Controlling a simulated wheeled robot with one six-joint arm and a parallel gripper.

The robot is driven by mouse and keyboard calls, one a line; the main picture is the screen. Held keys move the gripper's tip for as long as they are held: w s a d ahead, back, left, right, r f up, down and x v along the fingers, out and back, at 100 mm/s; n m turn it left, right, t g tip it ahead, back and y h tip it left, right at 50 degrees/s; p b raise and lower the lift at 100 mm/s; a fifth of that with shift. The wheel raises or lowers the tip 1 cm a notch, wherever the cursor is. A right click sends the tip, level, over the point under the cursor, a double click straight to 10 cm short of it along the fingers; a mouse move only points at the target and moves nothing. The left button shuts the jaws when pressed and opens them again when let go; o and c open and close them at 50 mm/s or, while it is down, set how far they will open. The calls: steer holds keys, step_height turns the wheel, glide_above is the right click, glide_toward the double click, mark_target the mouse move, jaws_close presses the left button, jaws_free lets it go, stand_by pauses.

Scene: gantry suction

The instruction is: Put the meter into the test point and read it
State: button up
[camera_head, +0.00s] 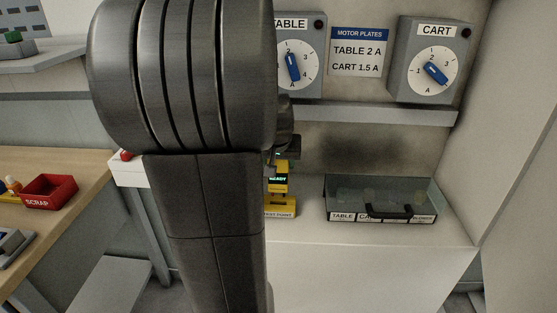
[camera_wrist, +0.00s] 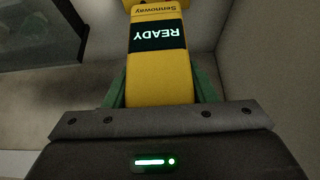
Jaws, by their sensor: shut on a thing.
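A yellow meter (camera_wrist: 160,78) fills the upper middle of the wrist view, its dark screen reading READY upside down. My gripper (camera_wrist: 161,90) is shut on it, with a green finger on each side. In the head view the meter (camera_head: 280,168) shows just right of my arm, which hides part of it and most of my gripper. The yellow test point (camera_head: 280,212), with a white label at its front, stands directly below the meter on the white bench. I cannot tell whether the meter is seated in it.
A clear lidded case (camera_head: 382,186) with labelled compartments stands to the right on the bench (camera_head: 370,238). Above are a shelf edge (camera_head: 380,114), the TABLE dial (camera_head: 300,68), the CART dial (camera_head: 433,73) and a MOTOR PLATES sign (camera_head: 360,52). A red SCRAP bin (camera_head: 50,190) sits at left.

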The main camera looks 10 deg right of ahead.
mark_target(279, 175)
steer(key=shift+f, duration=0.6)
steer(key=shift+f+b, duration=0.1)
steer(key=shift+b, duration=0.2)
steer(key=shift+f+b, duration=1.4)
steer(key=shift+f, duration=0.3)
steer(key=o, duration=1.3)
steer(key=shift+r, duration=0.1)
steer(key=shift+c, duration=0.2)
steer(key=v, duration=1.4)
steer(key=shift+p, duration=0.35)
steer(key=shift+w, duration=0.15)
